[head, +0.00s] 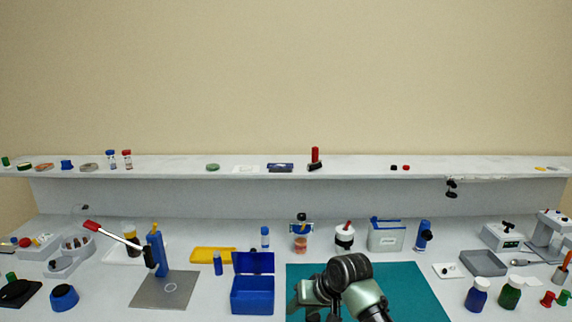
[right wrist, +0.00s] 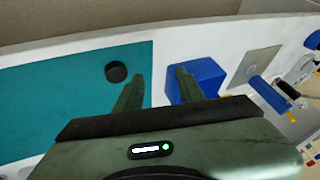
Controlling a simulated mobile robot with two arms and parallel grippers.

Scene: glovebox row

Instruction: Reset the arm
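My right gripper (head: 312,305) is low over the left part of the teal mat (head: 412,285) in the head view, partly hidden by its own arm. In the right wrist view the gripper (right wrist: 158,82) has its two fingers apart with nothing between them. A lever arm (head: 118,237) with a red grip slants up to the left from a blue post (head: 157,256) on a grey plate (head: 180,288). That post also shows in the right wrist view (right wrist: 270,97). My left gripper is in neither view.
A blue box (head: 253,297) with an open lid stands left of the mat. A black disc (right wrist: 116,72) lies on the mat, close to one finger in the right wrist view. Bottles (head: 509,293) stand right of the mat. A shelf (head: 360,171) runs behind.

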